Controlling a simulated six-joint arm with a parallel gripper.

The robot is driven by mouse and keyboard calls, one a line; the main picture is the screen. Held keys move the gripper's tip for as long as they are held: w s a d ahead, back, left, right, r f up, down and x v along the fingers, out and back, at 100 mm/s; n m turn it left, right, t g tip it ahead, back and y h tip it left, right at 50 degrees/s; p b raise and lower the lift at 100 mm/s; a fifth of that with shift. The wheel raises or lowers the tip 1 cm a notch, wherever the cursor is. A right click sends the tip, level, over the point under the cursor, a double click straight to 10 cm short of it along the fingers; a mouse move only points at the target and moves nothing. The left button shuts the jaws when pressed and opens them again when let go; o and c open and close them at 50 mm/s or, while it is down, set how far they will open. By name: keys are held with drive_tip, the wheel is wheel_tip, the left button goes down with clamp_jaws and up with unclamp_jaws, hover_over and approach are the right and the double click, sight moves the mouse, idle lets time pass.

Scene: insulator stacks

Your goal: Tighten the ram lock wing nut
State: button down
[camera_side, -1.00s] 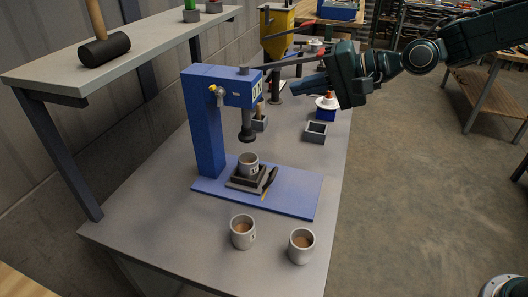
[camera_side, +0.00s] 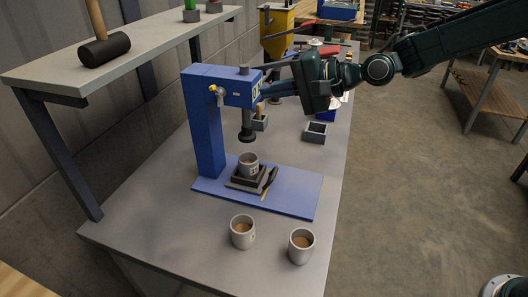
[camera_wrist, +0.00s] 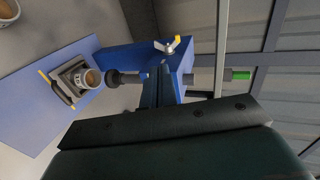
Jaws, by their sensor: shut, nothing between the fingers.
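The blue press (camera_side: 203,125) stands on the bench with its dark ram (camera_side: 247,128) hanging above a grey cup (camera_side: 248,163) on a dark fixture. The ram lock wing nut (camera_side: 216,92), metallic with a yellow tip, is on the side of the press head. In the wrist view the wing nut (camera_wrist: 172,45) is at the upper middle, beyond the fingertips. My gripper (camera_side: 268,90) is at the right end of the press head, apart from the wing nut. In the wrist view my gripper (camera_wrist: 160,75) is shut and empty. Its fingertips overlap the press head in that view.
Two filled cups (camera_side: 242,231) (camera_side: 301,245) stand at the bench front. A shelf (camera_side: 130,48) with a black mallet (camera_side: 103,50) is at left. A small grey open box (camera_side: 315,131) sits right of the press. The front bench surface is mostly clear.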

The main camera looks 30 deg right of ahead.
sight(221, 106)
drive_tip(key=x, duration=0.9)
drive_tip(key=shift+w+a, duration=0.25)
drive_tip(key=shift+f+t+y, duration=0.5)
drive_tip(key=shift+t+y, duration=0.3)
idle(0.6)
drive_tip(key=shift+w+f+t+y, duration=0.1)
drive_tip(key=shift+f+t+y, duration=0.15)
drive_tip(key=shift+t+y, duration=0.15)
drive_tip(key=shift+w+a+f, duration=0.1)
drive_tip(key=shift+a+f, duration=0.15)
drive_tip(key=shift+f, duration=0.2)
drive_tip(key=shift+w+a+f+t+y, duration=0.2)
drive_tip(key=shift+f+t+y, duration=0.05)
drive_tip(key=shift+t+y, duration=0.5)
drive_tip(key=shift+w+a+f+t+y, duration=0.15)
drive_tip(key=shift+f+t+y, duration=0.1)
drive_tip(key=shift+t+y, duration=0.5)
drive_tip(key=shift+s+d+r, duration=0.1)
drive_tip(key=shift+r, duration=0.1)
